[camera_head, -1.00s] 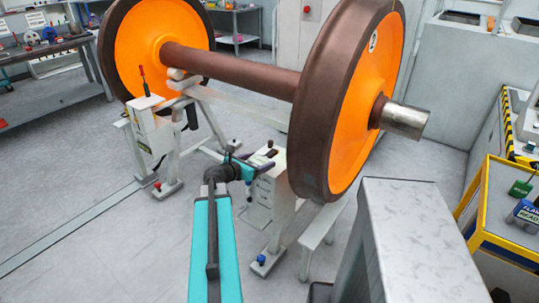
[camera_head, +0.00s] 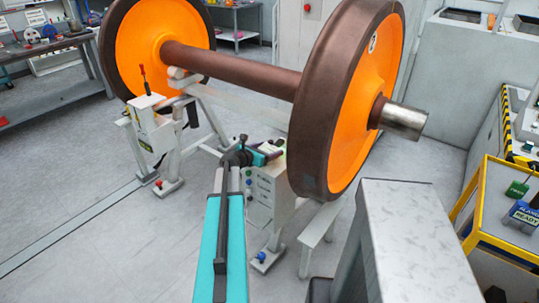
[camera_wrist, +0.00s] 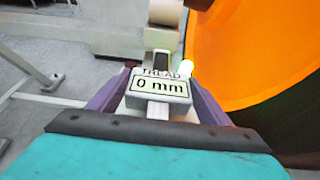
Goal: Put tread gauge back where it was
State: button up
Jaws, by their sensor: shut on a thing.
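The tread gauge (camera_wrist: 160,87) is a small grey block with a "TREAD 0 mm" label, seen in the wrist view. My gripper (camera_wrist: 157,72) is shut on it, with a purple finger on either side. In the head view my gripper (camera_head: 272,152) is at the top of a white stand box (camera_head: 268,196), just left of the near orange wheel (camera_head: 370,110). The gauge is small there and hard to make out. I cannot tell whether it touches the stand.
The brown axle (camera_head: 230,70) runs from the near wheel to the far orange wheel (camera_head: 165,45). A second white stand (camera_head: 150,125) is at the left. A yellow-framed cart (camera_head: 500,220) stands at the right. Open floor lies at the left.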

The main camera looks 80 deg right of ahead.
jog(key=shift+d, duration=0.15)
jog(key=shift+s+d, duration=0.1)
jog(key=shift+d, duration=0.2)
jog(key=shift+f, duration=0.25)
jog(key=shift+f+p, duration=0.65)
jog(key=shift+f, duration=0.9)
jog(key=shift+f, duration=0.15)
jog(key=o, duration=1.5)
jog(key=shift+c, duration=0.2)
